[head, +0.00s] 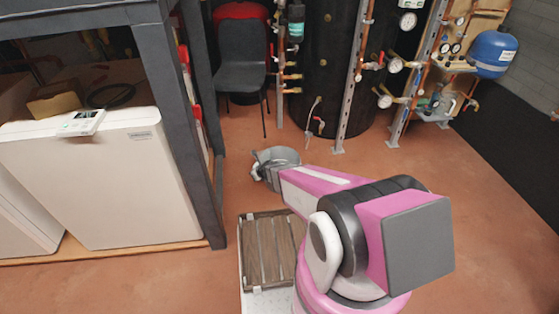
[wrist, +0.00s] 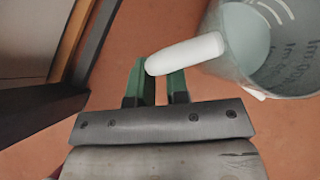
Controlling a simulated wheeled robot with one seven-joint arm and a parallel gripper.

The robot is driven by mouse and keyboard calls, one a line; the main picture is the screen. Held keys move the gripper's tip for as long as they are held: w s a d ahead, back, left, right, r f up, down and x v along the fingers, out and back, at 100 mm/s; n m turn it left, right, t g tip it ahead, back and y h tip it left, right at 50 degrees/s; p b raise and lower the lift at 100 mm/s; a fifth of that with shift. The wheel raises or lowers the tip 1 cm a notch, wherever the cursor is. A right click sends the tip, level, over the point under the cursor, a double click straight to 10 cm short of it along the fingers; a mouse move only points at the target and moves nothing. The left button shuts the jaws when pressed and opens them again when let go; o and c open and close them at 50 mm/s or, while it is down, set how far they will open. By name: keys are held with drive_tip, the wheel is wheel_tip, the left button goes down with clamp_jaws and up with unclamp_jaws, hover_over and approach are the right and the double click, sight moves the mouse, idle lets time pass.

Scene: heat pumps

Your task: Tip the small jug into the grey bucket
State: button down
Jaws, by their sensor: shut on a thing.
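The small jug (wrist: 290,72) fills the upper right of the wrist view. It is pale grey with faint markings, and its mouth faces partly toward the camera. Its white handle (wrist: 185,53) reaches left to my gripper (wrist: 158,85), whose green fingers are shut on it. My arm hides much there, so I cannot tell whether the jug is over the bucket.
A slatted wooden crate (head: 266,252) is at front centre. A dark frame post (head: 178,120) and a white heat pump (head: 110,185) stand left. A grey chair (head: 242,62), a black tank (head: 335,60) and pipework are behind. Floor at right is clear.

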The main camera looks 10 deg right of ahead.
sight(269, 153)
drive_tip(key=shift+r, duration=0.1)
drive_tip(key=shift+w+d+r+m+g+y, duration=0.55)
drive_tip(key=shift+w+d+r+g+y, duration=0.25)
drive_tip(key=shift+r, duration=0.2)
drive_tip(key=shift+w+d+r+m+g+y, duration=0.55)
drive_tip(key=shift+w+d+r+g+y, duration=0.25)
drive_tip(key=shift+r, duration=0.15)
drive_tip(key=shift+w+d+r+m+g+y, duration=0.45)
drive_tip(key=shift+w+d+g+y, duration=0.1)
drive_tip(key=shift+w+d+y, duration=0.15)
drive_tip(key=shift+w+d+r+m+g+y, duration=0.45)
drive_tip(key=shift+w+d+g+y, duration=0.15)
drive_tip(key=shift+y, duration=0.1)
drive_tip(key=shift+w+d+f, duration=0.1)
drive_tip(key=shift+w+f, duration=0.05)
drive_tip(key=shift+w+d+m+g+y+p, duration=0.35)
drive_tip(key=shift+w+d+m+g+y, duration=0.55)
drive_tip(key=shift+y, duration=0.4)
